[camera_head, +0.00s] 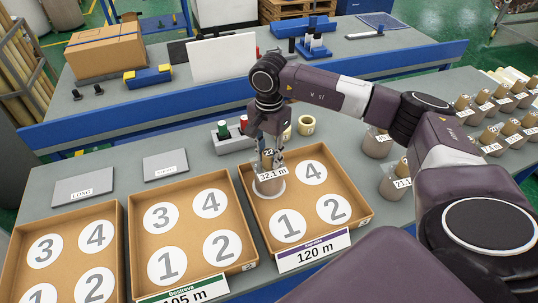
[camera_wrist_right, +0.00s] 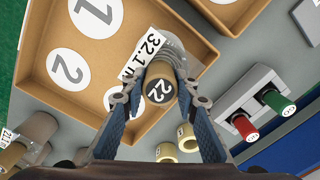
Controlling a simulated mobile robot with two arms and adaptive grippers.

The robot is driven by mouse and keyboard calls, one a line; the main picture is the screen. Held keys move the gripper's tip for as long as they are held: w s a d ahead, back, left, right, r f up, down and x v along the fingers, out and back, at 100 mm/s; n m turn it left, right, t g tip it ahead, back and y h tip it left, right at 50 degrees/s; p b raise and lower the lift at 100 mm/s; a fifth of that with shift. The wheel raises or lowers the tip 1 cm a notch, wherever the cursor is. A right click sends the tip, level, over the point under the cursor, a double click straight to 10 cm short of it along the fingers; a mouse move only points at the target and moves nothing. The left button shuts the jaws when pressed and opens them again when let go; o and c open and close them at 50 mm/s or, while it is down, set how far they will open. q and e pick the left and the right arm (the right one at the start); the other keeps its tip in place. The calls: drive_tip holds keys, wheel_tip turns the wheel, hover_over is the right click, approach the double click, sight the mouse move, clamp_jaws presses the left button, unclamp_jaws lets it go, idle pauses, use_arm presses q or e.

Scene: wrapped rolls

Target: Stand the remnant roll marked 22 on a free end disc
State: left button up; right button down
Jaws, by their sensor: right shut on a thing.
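The remnant roll marked 22 (camera_head: 269,184) is brown with a clear wrap and a white 32.1 m tag. It is upright at the far-left disc position of the right tray (camera_head: 308,202); I cannot tell whether its base touches the disc. My right gripper (camera_head: 268,156) is shut on the roll's upper end from above. In the right wrist view the roll's end with the 22 (camera_wrist_right: 160,90) lies between both fingers. Discs 1 (camera_head: 288,225), 2 (camera_head: 333,208) and 4 (camera_head: 311,173) of this tray are bare. My left gripper is not in view.
The middle tray (camera_head: 192,236) and left tray (camera_head: 68,254) have bare numbered discs. A grey holder with red and green pieces (camera_head: 232,136) and yellowish rolls (camera_head: 306,125) stand behind the right tray. Several wrapped rolls (camera_head: 378,144) stand to the right.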

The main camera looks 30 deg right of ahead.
drive_tip(key=shift+f, duration=0.1)
drive_tip(key=c, duration=1.4)
unclamp_jaws()
drive_tip(key=shift+c, duration=0.2)
wheel_tip(320, 180, up, 12)
